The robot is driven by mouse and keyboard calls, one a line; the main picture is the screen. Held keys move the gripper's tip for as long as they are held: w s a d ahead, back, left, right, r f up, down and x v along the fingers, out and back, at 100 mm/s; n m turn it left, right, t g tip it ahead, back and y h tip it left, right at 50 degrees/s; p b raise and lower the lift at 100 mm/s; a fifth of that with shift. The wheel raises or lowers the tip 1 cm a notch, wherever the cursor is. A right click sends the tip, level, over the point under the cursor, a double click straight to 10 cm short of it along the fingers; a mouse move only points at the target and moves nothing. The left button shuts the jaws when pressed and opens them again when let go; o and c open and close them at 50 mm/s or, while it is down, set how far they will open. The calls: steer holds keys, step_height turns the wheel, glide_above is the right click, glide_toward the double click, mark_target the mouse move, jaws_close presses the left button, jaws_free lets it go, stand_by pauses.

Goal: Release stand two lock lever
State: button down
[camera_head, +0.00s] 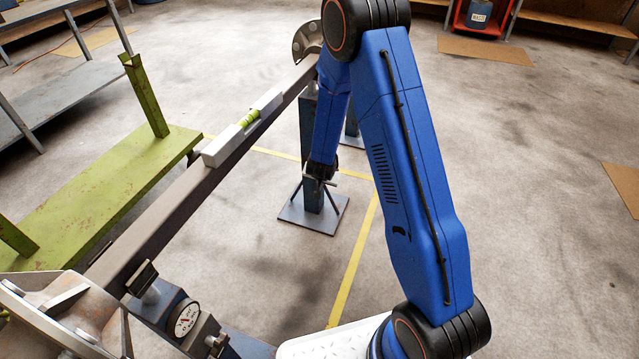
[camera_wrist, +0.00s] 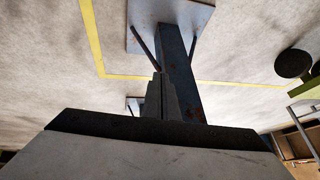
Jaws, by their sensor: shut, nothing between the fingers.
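A blue-grey stand (camera_head: 314,196) with a square base plate holds up the far part of a long axle beam (camera_head: 185,200). The same stand's post (camera_wrist: 180,70) fills the middle of the wrist view. My gripper (camera_wrist: 162,78) is shut and empty, its fingertips in front of the post in that view. In the head view my gripper (camera_head: 322,172) is small and dark, close to the post. I cannot tell whether it touches the stand. The lock lever cannot be made out clearly near my fingers. No number shows on the stand.
A nearer stand (camera_head: 165,305) with a round dial is at the bottom left. A spirit level (camera_head: 240,128) lies on the beam. A green bench (camera_head: 110,190) stands left of the beam. Yellow floor lines (camera_head: 352,262) pass the far stand.

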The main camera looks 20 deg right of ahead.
steer(key=s+a+r, duration=0.2)
steer(key=s+a, duration=0.2)
steer(key=s, duration=0.5)
steer(key=shift+a, duration=0.1)
stand_by(0.3)
steer(key=s+r+n+y, duration=0.2)
steer(key=s+r, duration=0.3)
steer(key=r, duration=0.8)
steer(key=s+r+n+y, duration=0.2)
steer(key=s+r, duration=0.3)
steer(key=r, duration=0.8)
steer(key=s+d+r+n, duration=0.1)
steer(key=s+d+r, duration=0.2)
steer(key=s, duration=0.5)
steer(key=s+d+r+g+h, duration=0.1)
steer(key=s+d+r, duration=0.2)
steer(key=s, duration=0.6)
steer(key=s+d+r+n+h, duration=0.1)
steer(key=s+d+r, duration=0.2)
steer(key=s+r, duration=0.3)
steer(key=shift+s+d+r+n, duration=0.25)
steer(key=shift+s+r+n, duration=0.05)
steer(key=shift+s, duration=0.9)
